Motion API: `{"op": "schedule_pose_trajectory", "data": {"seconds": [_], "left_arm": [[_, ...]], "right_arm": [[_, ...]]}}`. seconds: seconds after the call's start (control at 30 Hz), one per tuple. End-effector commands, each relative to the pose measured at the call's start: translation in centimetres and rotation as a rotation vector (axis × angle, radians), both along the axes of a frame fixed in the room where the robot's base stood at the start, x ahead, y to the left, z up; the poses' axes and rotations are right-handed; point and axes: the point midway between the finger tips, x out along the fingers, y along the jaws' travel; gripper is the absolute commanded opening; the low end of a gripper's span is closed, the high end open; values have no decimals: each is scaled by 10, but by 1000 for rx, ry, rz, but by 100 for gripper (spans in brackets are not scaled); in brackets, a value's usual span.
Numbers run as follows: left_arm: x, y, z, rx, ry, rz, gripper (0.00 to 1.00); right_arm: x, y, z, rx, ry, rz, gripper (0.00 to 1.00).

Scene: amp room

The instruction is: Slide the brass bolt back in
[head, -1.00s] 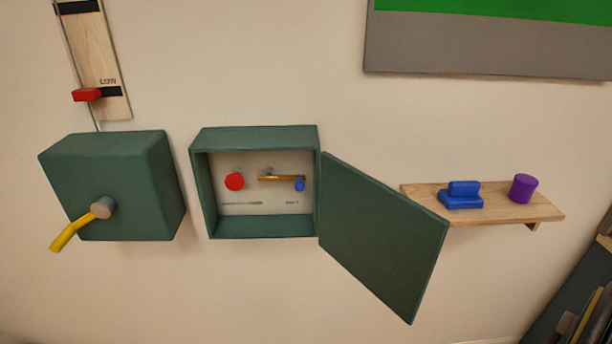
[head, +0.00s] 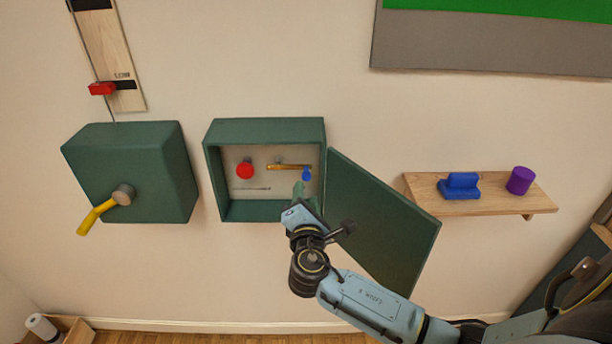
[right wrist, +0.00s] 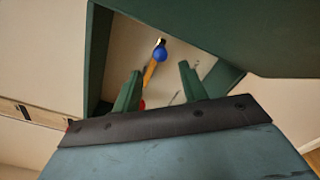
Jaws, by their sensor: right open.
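The brass bolt (head: 285,166) lies level inside the open green box (head: 212,170), with a blue knob (head: 307,174) at its right end. In the right wrist view the bolt (right wrist: 149,74) and its blue knob (right wrist: 159,54) show beyond the fingertips, apart from them. My right gripper (head: 299,188) is at the box's lower front, just below the knob. In the right wrist view its two green fingers (right wrist: 161,70) are apart with nothing between them in grip. My left gripper is not in view.
The box's green door (head: 385,220) hangs open on the right, close beside my right arm. A red knob (head: 244,171) sits left of the bolt. A closed green box with a yellow lever (head: 97,215) is at left. A shelf (head: 480,205) holds blue and purple objects.

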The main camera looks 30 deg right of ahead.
Motion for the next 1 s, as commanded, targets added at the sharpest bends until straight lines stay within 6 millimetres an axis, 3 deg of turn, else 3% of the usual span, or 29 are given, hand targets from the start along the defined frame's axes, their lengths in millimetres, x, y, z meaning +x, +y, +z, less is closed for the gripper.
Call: {"op": "schedule_pose_trajectory", "data": {"seconds": [0.1,0.3,0.5,0.8,1.0], "left_arm": [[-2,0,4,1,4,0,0],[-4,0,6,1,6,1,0],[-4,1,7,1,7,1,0],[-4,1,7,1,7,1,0],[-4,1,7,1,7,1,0]], "right_arm": [[23,-15,2,-1,0,-2,43],[50,-31,0,1,1,-1,43],[62,-38,-1,2,2,0,43],[64,-39,-1,2,2,0,43],[63,-39,-1,2,2,0,16]]}}
